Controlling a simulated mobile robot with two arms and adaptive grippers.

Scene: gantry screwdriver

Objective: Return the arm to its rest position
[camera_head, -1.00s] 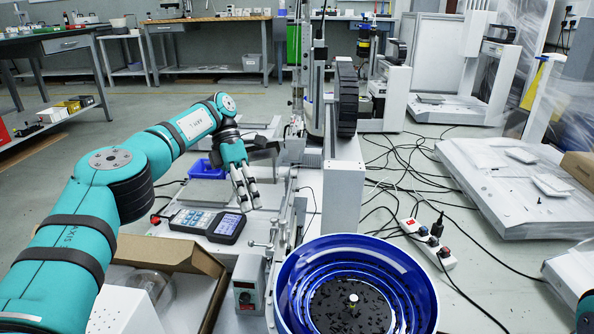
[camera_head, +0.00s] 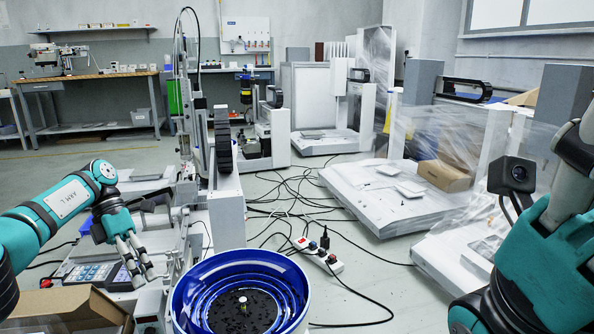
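My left arm comes in from the left edge. Its gripper (camera_head: 140,264) hangs fingers down above the gantry's work area. Its slim fingers are spread apart with nothing between them. Under and beside them is a handheld controller (camera_head: 92,273) with a keypad, partly hidden by the fingers. The gantry screwdriver (camera_head: 196,120) stands upright behind and to the right of the gripper, apart from it. My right arm (camera_head: 545,265) shows large at the right edge; its gripper is not in view.
A blue bowl feeder (camera_head: 180,302) stands at the bottom centre, right of the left gripper. An open cardboard box (camera_head: 70,308) is at the lower left. A power strip (camera_head: 318,254) and loose cables lie on the floor. A wrapped white platform (camera_head: 375,212) stands to the right.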

